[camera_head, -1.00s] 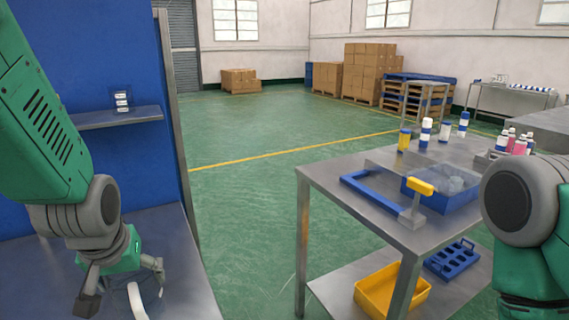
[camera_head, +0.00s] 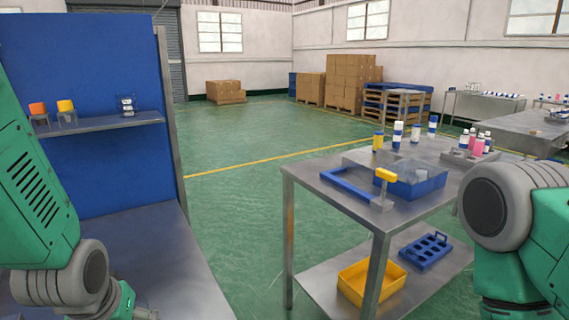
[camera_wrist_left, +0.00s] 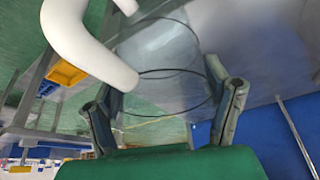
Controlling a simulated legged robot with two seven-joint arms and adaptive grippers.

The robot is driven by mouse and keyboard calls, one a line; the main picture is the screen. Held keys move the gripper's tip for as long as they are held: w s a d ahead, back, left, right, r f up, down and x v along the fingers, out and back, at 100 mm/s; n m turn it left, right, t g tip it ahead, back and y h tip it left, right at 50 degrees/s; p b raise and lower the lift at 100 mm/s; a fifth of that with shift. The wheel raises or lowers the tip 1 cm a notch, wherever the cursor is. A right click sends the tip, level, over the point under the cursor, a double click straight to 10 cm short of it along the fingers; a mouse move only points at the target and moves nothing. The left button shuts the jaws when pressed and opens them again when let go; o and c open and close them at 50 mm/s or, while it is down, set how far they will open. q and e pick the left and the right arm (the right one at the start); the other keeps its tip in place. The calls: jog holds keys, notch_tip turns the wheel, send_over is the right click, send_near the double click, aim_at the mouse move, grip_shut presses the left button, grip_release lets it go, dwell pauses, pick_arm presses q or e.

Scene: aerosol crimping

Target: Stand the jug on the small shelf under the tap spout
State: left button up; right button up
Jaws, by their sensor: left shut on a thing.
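The jug, a clear vessel (camera_wrist_left: 165,85) with a thick white curved handle (camera_wrist_left: 97,48), fills the middle of the left wrist view. My left gripper (camera_wrist_left: 165,112) has one finger on either side of it and is shut on it. In the head view only part of the left gripper (camera_head: 125,300) shows at the bottom edge, and the jug is mostly out of frame. A narrow grey shelf (camera_head: 95,124) is fixed to a blue panel at left. No tap spout is visible. My right gripper is out of view.
A grey bench top (camera_head: 130,255) lies below the blue panel (camera_head: 110,75). On the shelf stand orange-topped (camera_head: 38,112) and yellow-topped (camera_head: 66,110) items. A steel table (camera_head: 320,187) with a blue bin (camera_head: 415,188) stands at right. Green floor lies between.

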pick_arm(q)
jog(key=s+d+f+m+h, duration=0.1)
jog(key=s+d+f+m, duration=0.1)
jog(key=f, duration=0.4)
jog(key=shift+s+d, duration=0.6)
jog(key=shift+s, duration=0.25)
